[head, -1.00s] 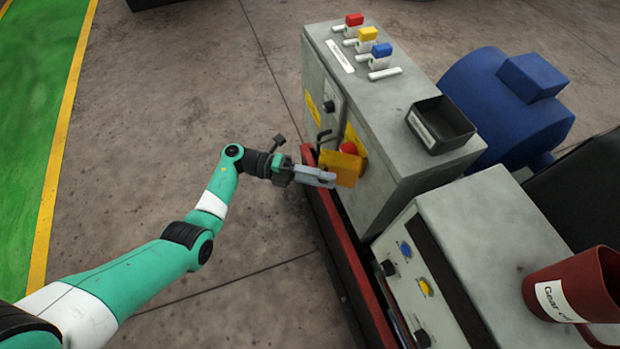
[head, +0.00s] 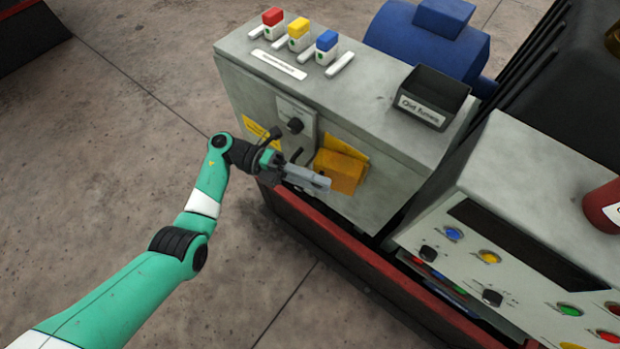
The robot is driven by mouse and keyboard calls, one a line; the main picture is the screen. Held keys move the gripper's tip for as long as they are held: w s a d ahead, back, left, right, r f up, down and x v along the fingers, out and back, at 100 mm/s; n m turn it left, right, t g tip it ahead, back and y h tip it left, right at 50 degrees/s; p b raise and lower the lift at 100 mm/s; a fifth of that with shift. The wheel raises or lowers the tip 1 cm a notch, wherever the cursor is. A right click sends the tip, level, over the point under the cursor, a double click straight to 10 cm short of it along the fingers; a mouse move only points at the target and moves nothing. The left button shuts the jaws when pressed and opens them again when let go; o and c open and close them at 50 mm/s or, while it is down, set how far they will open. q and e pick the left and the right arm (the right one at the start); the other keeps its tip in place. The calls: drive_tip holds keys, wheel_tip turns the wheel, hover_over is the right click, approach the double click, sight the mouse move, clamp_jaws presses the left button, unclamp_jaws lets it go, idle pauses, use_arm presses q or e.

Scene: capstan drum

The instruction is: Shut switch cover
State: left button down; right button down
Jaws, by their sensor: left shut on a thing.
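The yellow switch cover (head: 345,169) is on the front face of the grey cabinet (head: 385,150). It stands against the face as a box, and no red button shows around it. My left gripper (head: 325,184) is at the lower left edge of the cover, its jaws shut on that edge. The jaws hide part of the cover's near corner. My right gripper is not in view.
Fuses with coloured tops (head: 299,33) and a black tray (head: 432,96) stand on the cabinet top. A control panel (head: 520,255) is at right. A red rail (head: 350,262) runs below.

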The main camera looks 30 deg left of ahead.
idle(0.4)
use_arm(q)
drive_tip(key=c, duration=0.6)
unclamp_jaws()
drive_tip(key=shift+w, duration=0.1)
drive_tip(key=s+a+b, duration=0.2)
drive_tip(key=a+b, duration=0.1)
drive_tip(key=a, duration=0.8)
drive_tip(key=shift+a, duration=0.2)
